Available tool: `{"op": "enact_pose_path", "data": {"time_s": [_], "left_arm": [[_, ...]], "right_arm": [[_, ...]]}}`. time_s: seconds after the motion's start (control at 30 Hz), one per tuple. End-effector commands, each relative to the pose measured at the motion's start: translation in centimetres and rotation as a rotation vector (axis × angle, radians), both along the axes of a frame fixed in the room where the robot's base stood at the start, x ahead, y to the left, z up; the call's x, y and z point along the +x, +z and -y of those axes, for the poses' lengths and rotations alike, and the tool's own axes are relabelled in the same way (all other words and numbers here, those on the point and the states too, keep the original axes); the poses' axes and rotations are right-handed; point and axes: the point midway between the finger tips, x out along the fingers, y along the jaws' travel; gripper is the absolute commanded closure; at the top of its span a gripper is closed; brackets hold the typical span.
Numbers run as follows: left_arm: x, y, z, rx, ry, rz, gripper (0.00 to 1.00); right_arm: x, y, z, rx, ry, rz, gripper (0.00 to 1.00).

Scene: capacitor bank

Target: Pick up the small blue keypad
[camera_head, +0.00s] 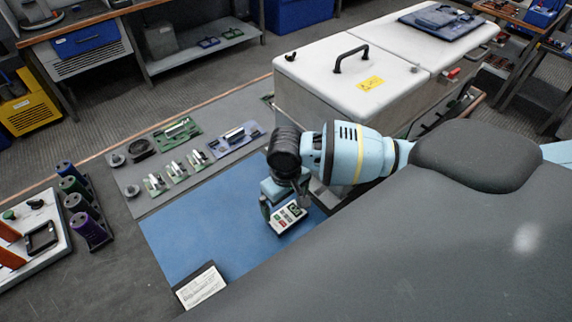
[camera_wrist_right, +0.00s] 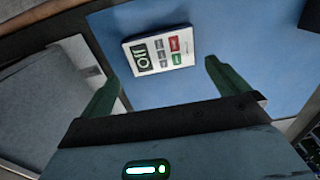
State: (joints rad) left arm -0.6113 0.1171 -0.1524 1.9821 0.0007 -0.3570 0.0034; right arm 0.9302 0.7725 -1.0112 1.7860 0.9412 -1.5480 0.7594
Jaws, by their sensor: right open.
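A small keypad (camera_head: 288,216) with a pale face, a dark green display and grey, red and green keys lies on the blue mat (camera_head: 185,230). I see no blue on its face. In the right wrist view the keypad (camera_wrist_right: 160,52) lies just beyond my fingertips, roughly between their lines, slightly tilted. My right gripper (camera_head: 284,204) is open and empty, close over the keypad; its two green fingers also show in the right wrist view (camera_wrist_right: 162,74). I cannot tell the exact gap. My left gripper is not in view.
Several green and purple boards (camera_head: 180,130) lie on the grey mat behind. A white card (camera_head: 202,288) lies at the blue mat's front. A white cabinet (camera_head: 345,90) with a black handle stands close behind my right arm. A rack of cylinders (camera_head: 88,215) stands left.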

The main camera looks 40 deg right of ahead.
Motion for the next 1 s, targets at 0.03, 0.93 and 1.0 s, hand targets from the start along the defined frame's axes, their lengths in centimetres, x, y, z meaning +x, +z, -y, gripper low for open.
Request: {"op": "enact_pose_path", "data": {"time_s": [0.03, 0.93, 1.0], "left_arm": [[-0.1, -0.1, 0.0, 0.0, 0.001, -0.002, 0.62], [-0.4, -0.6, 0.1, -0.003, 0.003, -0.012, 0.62], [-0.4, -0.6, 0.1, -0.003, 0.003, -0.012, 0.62]], "right_arm": [[0.0, -0.3, 0.0, 0.0, 0.001, -0.001, 0.0], [-0.5, -5.3, -0.1, 0.0, 0.002, 0.003, 0.1], [-0.5, -5.3, -0.1, 0.0, 0.002, 0.003, 0.2]]}}
